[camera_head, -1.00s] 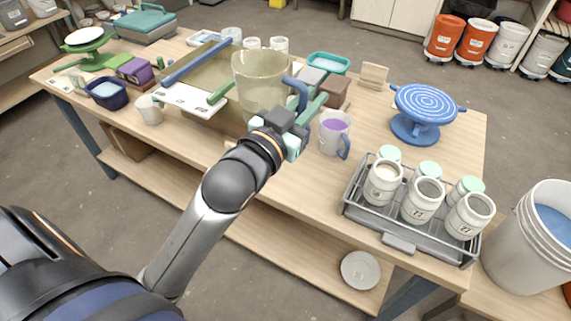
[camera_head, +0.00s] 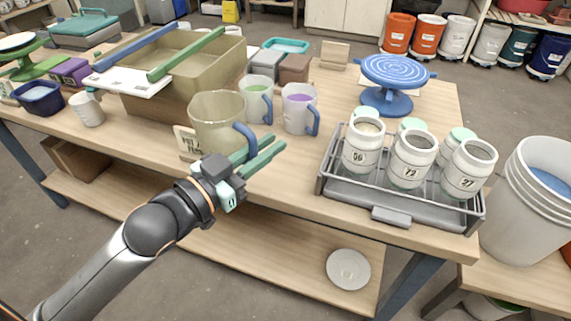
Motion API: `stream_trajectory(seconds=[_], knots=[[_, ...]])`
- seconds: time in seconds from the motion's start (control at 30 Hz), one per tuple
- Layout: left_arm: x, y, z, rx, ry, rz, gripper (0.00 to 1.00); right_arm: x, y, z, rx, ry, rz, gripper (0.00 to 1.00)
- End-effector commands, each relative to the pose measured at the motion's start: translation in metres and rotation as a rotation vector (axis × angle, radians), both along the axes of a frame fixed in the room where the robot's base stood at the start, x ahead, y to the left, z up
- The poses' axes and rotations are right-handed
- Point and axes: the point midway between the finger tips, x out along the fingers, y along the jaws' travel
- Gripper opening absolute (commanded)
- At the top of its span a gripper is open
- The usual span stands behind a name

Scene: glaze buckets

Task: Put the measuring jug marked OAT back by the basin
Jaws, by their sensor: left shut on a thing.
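A large translucent beige measuring jug (camera_head: 217,118) with a blue handle is upright in front of the basin, near the table's front edge. No OAT mark shows on its visible side. My left gripper (camera_head: 252,158) is shut on its handle, coming from the front. I cannot tell whether the jug's bottom touches the table. The basin (camera_head: 205,72) is a big tan tub behind it, with blue and green bars across the top. Two smaller jugs stand right of the basin, one with green contents (camera_head: 258,97) and one with purple contents (camera_head: 300,108). My right gripper is out of view.
A label card (camera_head: 187,141) is partly hidden behind the held jug. A wire tray (camera_head: 345,192) of several white jars stands at right, a blue turntable (camera_head: 388,85) behind it. A white mug (camera_head: 87,109) is at left. The front strip between jug and tray is clear.

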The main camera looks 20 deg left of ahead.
Motion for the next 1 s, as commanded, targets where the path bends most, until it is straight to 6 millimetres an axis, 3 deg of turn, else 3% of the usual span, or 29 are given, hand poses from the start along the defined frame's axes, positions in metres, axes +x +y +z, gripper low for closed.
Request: stream_trajectory(seconds=[0.03, 0.23, 0.47, 0.63, 0.9, 1.0], knots=[[0.003, -0.001, -0.006, 0.001, -0.009, -0.002, 0.00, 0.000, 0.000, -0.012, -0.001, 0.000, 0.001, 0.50], [0.011, -0.001, -0.008, 0.004, -0.008, -0.001, 0.00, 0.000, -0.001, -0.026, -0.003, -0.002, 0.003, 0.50], [0.046, -0.004, -0.020, 0.002, -0.004, 0.002, 0.00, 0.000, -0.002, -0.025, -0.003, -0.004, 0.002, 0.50], [0.080, -0.008, -0.035, 0.001, -0.004, 0.002, 0.00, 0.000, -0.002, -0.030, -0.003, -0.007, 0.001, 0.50], [0.116, -0.012, -0.081, 0.003, -0.003, 0.001, 0.00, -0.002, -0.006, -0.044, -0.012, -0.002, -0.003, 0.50], [0.121, -0.012, -0.085, 0.002, -0.004, 0.001, 0.00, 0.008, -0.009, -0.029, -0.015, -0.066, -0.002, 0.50]])
